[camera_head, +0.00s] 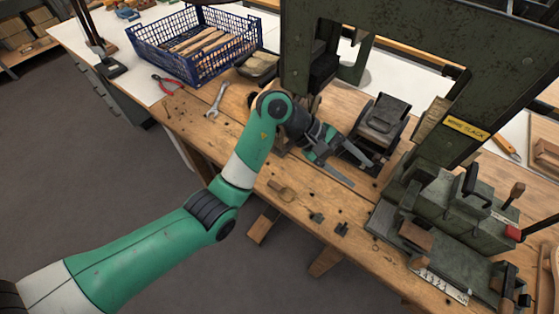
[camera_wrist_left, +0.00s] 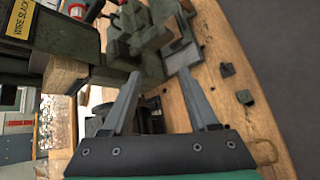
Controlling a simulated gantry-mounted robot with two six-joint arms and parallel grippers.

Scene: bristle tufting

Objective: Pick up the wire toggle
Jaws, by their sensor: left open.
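My left gripper (camera_head: 362,174) is open over the wooden bench, with no object visible between its fingers. Its two spread fingers also show in the left wrist view (camera_wrist_left: 160,77). I cannot tell for certain which part is the wire toggle. A dark upright lever (camera_head: 470,180) stands on the green machine at the right, near the yellow "WIRE SLACK" label (camera_head: 467,129).
The green machine frame (camera_head: 420,28) rises behind my arm. A dark device (camera_head: 382,118) stands just beyond the gripper. A blue basket (camera_head: 190,62), a wrench (camera_head: 216,101) and red pliers (camera_head: 166,84) lie at the left. Bare bench (camera_head: 300,222) lies along the front edge.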

